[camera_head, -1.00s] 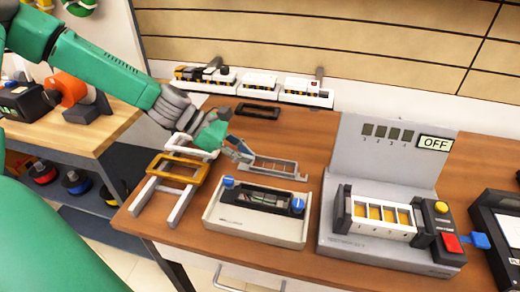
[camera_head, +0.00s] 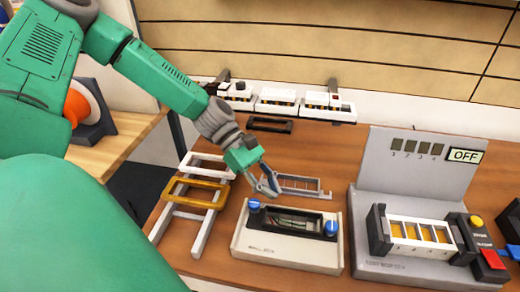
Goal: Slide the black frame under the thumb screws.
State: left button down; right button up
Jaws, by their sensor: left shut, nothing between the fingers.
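A beige fixture (camera_head: 286,255) with two blue thumb screws, left (camera_head: 254,204) and right (camera_head: 331,228), sits near the table's front. A black frame (camera_head: 279,227) lies on the fixture between the screws; I cannot tell how far its ends reach beneath them. Another black frame (camera_head: 270,124) lies at the back of the table. My left gripper (camera_head: 269,188) points down just behind the fixture, near the left screw. It is shut and empty, beside a grey slotted frame (camera_head: 300,184). My right gripper is not in view.
A rack (camera_head: 202,236) with white (camera_head: 208,163) and yellow-brown (camera_head: 198,192) frames stands left. A grey test unit (camera_head: 416,170) with an OFF display stands right. White units (camera_head: 276,105) line the back wall. Some bare table lies between rack and fixture.

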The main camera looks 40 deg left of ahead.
aim_at(283, 211)
pick_arm(q)
jog(key=shift+d+f, duration=0.25)
jog(key=shift+d, duration=0.6)
jog(key=shift+d+f+b, duration=0.25)
jog(key=shift+f+b, duration=0.15)
jog(key=shift+f, duration=0.1)
jog(key=shift+d+f, duration=0.1)
jog(key=shift+d, duration=0.6)
jog(key=shift+a+p, duration=0.55)
jog(key=shift+a, duration=0.1)
jog(key=shift+a+f, duration=0.1)
jog(key=shift+a, duration=0.2)
